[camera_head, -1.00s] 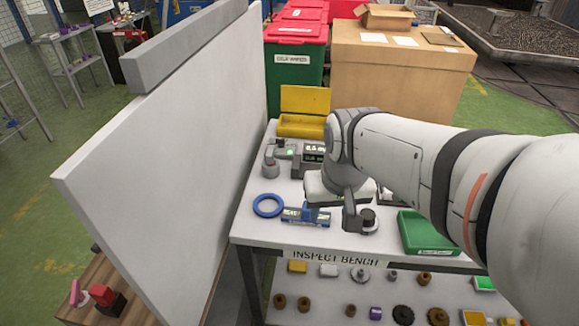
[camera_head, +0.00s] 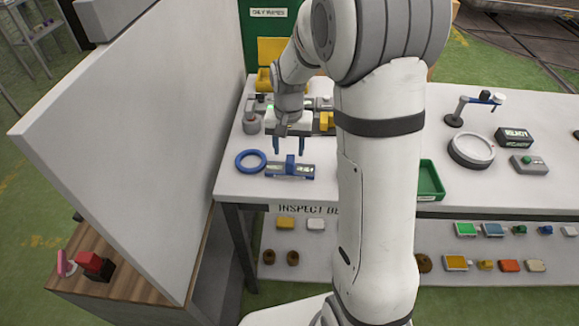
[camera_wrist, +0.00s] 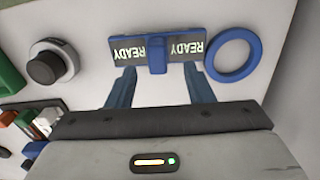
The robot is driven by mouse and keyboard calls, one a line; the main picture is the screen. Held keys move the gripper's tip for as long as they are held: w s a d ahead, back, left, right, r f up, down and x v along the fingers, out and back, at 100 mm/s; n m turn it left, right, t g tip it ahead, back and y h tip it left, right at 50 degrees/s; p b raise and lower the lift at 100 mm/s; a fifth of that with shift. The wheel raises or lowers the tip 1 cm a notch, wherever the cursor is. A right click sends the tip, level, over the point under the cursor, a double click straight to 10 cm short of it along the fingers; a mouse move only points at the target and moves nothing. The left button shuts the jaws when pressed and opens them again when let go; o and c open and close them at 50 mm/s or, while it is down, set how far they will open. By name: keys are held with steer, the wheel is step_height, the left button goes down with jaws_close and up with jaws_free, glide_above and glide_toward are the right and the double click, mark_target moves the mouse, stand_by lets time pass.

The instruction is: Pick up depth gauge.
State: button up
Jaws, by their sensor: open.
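A blue and dark grey bar with two READY labels and a blue upright part at its middle (camera_head: 290,169) lies on the inspect bench (camera_head: 232,187); it looks like the depth gauge, though I cannot be sure. It also shows in the wrist view (camera_wrist: 158,55). My gripper (camera_head: 289,148) points down above it, open and empty, with its two blue fingers apart. In the wrist view my gripper's fingertips (camera_wrist: 160,70) lie on either side of the blue middle part, at the bar's near edge. I cannot tell whether they touch it.
A blue ring (camera_head: 238,161) lies beside the bar. A round black-knobbed piece (camera_wrist: 45,68) lies on its other side in the wrist view. A white panel (camera_head: 130,130) stands at the bench's left. A green tray (camera_head: 432,181) and round dial (camera_head: 471,150) are to the right.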

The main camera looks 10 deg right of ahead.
mark_target(290, 158)
step_height(290, 158, down, 5)
steer(key=shift+d+r+p, duration=0.1)
steer(key=shift+d+p, duration=0.05)
steer(key=shift+p, duration=0.25)
steer(key=shift+s, duration=0.1)
steer(key=shift+c, duration=0.6)
jaws_close()
